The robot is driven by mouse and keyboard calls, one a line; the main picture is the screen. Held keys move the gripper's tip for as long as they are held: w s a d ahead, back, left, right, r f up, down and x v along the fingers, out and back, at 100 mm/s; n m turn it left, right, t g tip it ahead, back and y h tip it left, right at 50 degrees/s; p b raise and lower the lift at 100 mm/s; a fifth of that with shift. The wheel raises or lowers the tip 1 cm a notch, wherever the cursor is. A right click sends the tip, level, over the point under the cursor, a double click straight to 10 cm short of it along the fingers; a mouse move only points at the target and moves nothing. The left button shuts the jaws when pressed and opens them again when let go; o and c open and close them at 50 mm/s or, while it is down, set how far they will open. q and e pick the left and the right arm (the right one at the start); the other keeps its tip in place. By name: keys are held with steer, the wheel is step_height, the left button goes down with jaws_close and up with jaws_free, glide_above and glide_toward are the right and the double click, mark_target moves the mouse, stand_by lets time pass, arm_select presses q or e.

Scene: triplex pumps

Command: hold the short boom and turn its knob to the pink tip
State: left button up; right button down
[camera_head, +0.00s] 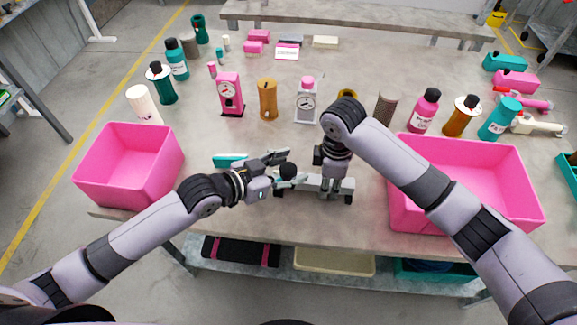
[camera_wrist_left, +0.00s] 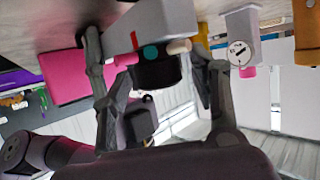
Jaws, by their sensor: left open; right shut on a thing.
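The short boom (camera_head: 312,188) is a grey bar low at the table's front middle. It also shows in the left wrist view (camera_wrist_left: 167,22), with a red mark. Its black knob (camera_wrist_left: 157,72) has a teal dot facing the camera, a cream tip to the right and a pinkish tip to the left. My right gripper (camera_head: 326,178) is shut on the boom from above; its fingertips are partly hidden. My left gripper (camera_head: 287,169) is open, its fingers on either side of the knob in the left wrist view (camera_wrist_left: 150,85). Contact with the knob cannot be told.
Pink bins stand left (camera_head: 120,191) and right (camera_head: 476,231) at the front edge. A teal-and-white block (camera_head: 230,160) lies just left of my left gripper. Dial gauges, bottles and cylinders stand behind, including a pink gauge (camera_head: 230,95) and a grey gauge (camera_head: 306,103).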

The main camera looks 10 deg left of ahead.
arm_select(q)
steer(key=shift+a, duration=0.1)
steer(key=v, duration=1.2)
arm_select(e)
steer(key=c, duration=1.2)
jaws_free()
steer(key=shift+r, duration=0.15)
